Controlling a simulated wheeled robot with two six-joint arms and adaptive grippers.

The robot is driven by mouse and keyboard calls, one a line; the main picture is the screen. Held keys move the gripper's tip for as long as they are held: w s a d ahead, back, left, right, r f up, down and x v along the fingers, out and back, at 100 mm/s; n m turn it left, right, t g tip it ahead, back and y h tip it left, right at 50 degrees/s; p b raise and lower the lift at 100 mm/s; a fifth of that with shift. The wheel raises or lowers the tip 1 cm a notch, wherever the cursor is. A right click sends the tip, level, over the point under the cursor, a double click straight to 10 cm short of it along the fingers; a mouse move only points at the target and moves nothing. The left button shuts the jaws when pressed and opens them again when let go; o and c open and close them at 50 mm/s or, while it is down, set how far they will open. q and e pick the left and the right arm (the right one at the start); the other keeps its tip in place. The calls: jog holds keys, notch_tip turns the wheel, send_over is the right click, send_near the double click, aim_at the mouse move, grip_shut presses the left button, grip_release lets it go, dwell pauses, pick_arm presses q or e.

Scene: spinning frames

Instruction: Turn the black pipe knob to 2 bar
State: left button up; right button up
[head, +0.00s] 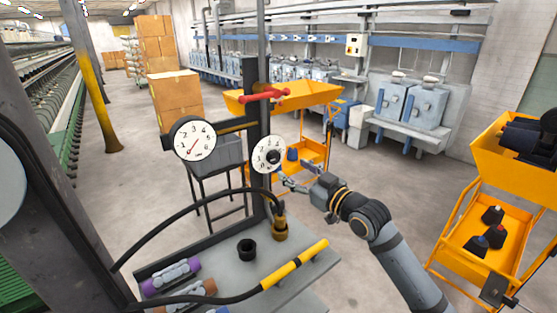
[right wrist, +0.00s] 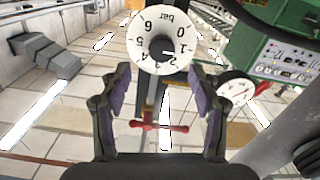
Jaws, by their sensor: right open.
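The black knob (head: 273,156) sits at the centre of a round white dial (head: 260,159) on a dark upright post in the head view. In the right wrist view the dial (right wrist: 146,34) appears upside down, marked in bar with numbers from 0 to 6, and the knob (right wrist: 169,47) is at its centre. I cannot clearly read the knob's setting. My right gripper (head: 281,179) is open, just to the lower right of the dial. In the right wrist view its fingers (right wrist: 160,88) are spread below the dial, with nothing held between them. My left gripper is not in view.
A pressure gauge (head: 194,139) is left of the post, and a red valve handle (head: 264,95) is above the dial. A black hose (head: 165,219) curves to a brass fitting (head: 280,230) over the grey bench (head: 225,270). A yellow trolley (head: 478,211) stands right.

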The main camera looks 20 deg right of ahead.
aim_at(276, 159)
jog(key=p+x, duration=0.2)
jog(key=x, duration=0.5)
jog(key=shift+a, duration=0.15)
jog(key=shift+w+a+f, duration=0.1)
jog(key=shift+w, duration=0.35)
jog(key=shift+c, duration=0.5)
jog(key=c, duration=1.1)
jog(key=shift+m, duration=0.3)
jog(key=m+p, duration=0.2)
jog(key=m, duration=0.2)
jog(key=shift+a+m+p, duration=0.1)
jog(key=shift+m+p, duration=1.05)
jog(key=shift+m, duration=0.95)
